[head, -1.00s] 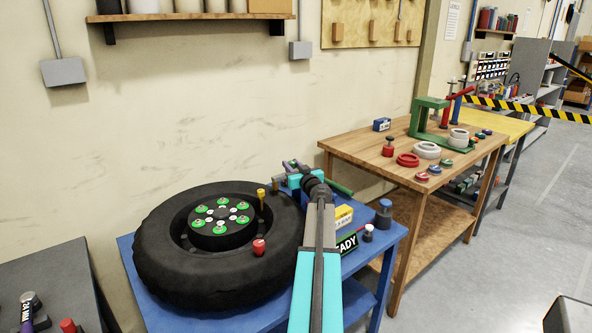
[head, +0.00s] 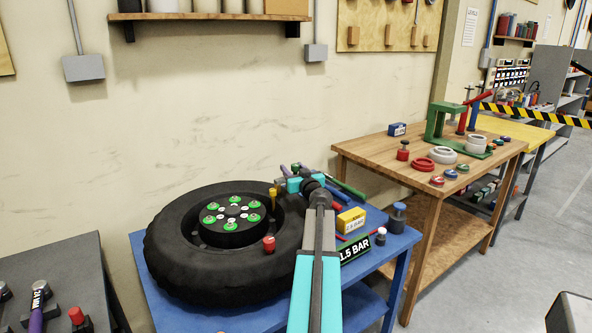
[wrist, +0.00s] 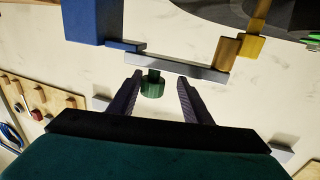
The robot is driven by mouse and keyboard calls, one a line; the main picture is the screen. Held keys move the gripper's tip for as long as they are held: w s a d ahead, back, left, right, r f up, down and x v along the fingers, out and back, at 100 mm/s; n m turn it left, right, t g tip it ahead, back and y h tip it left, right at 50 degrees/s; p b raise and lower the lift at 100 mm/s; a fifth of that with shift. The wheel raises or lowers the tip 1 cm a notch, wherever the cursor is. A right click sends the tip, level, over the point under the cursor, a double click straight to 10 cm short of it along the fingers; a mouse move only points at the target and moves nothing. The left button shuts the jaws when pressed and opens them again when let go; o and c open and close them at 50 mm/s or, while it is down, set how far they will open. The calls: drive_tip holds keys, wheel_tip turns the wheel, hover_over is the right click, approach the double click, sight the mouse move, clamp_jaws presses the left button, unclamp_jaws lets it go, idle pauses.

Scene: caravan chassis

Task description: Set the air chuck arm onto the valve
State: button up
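The air chuck arm is a grey bar (wrist: 175,67) with a brass head (wrist: 228,50) at one end and a blue block (wrist: 95,20) at the other. The gold valve (wrist: 252,40) stands beside the brass head; in the head view the valve (head: 273,194) is at the tyre's (head: 170,258) right side. I cannot tell if head and valve touch. My gripper (wrist: 160,80) has its fingers apart, with a green knob (wrist: 152,85) between them, nearer the left finger. In the head view my gripper (head: 291,171) is behind my arm, partly hidden.
The tyre lies flat on a blue table (head: 165,312). A black sign (head: 354,249) reading 1.5 BAR, a yellow box (head: 351,219) and a blue-capped item (head: 397,218) stand at right. A red-capped piece (head: 269,244) is on the tyre. A wooden bench (head: 370,148) stands farther right.

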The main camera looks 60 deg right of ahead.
drive_tip(key=shift+s+d, duration=0.15)
drive_tip(key=shift+d, duration=0.05)
drive_tip(key=shift+s, duration=0.2)
drive_tip(key=b+v, duration=0.3)
drive_tip(key=v, duration=1)
drive_tip(key=shift+a, duration=0.3)
idle(0.7)
